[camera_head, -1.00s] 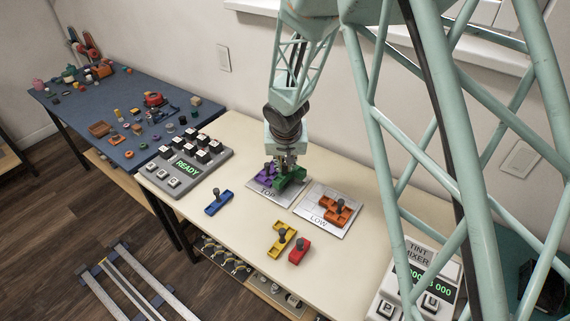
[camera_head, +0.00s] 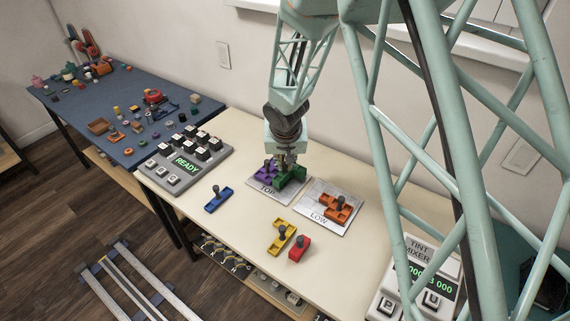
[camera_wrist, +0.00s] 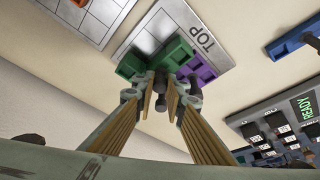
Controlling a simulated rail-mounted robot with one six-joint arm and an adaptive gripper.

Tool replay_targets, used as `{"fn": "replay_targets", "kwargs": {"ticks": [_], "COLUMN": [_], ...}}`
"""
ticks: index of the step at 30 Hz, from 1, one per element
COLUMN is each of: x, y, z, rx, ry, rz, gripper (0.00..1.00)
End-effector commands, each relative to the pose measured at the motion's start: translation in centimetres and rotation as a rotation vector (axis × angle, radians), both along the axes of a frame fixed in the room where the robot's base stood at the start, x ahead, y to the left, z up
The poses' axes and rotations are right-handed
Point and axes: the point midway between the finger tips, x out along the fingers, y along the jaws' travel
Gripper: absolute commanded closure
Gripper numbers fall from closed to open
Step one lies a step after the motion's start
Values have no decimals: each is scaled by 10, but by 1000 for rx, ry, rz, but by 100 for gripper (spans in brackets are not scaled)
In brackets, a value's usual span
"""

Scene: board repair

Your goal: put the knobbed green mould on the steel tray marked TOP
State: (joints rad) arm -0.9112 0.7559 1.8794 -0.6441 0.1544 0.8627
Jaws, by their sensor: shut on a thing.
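The knobbed green mould (camera_head: 291,177) is at the TOP tray's right part, close beside a purple mould (camera_head: 268,169). The steel tray marked TOP (camera_head: 264,190) lies flat on the cream bench. My gripper (camera_head: 287,160) points down and is shut on the green mould. In the wrist view, the green mould (camera_wrist: 177,54) shows over the tray (camera_wrist: 176,15), with the purple mould (camera_wrist: 203,69) next to it. My gripper's fingers (camera_wrist: 165,92) are close around a grey knob there. I cannot tell whether the green mould rests on the tray or hovers just above it.
The LOW tray (camera_head: 318,216), holding an orange mould (camera_head: 336,207), lies just right. Blue (camera_head: 218,199), yellow (camera_head: 281,240) and red (camera_head: 299,249) moulds lie in front. A READY button box (camera_head: 186,160) stands left and a tint mixer (camera_head: 418,275) front right.

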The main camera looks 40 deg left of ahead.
Motion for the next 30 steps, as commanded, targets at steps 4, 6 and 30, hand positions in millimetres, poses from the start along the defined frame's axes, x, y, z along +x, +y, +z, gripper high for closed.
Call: {"fn": "replay_targets", "kwargs": {"ticks": [4, 6, 30], "x": [0, 0, 0], "y": [0, 0, 0], "z": [-1, -2, -8], "rx": [0, 0, 0], "ry": [0, 0, 0], "rz": [0, 0, 0], "gripper": [100, 100, 100]}}
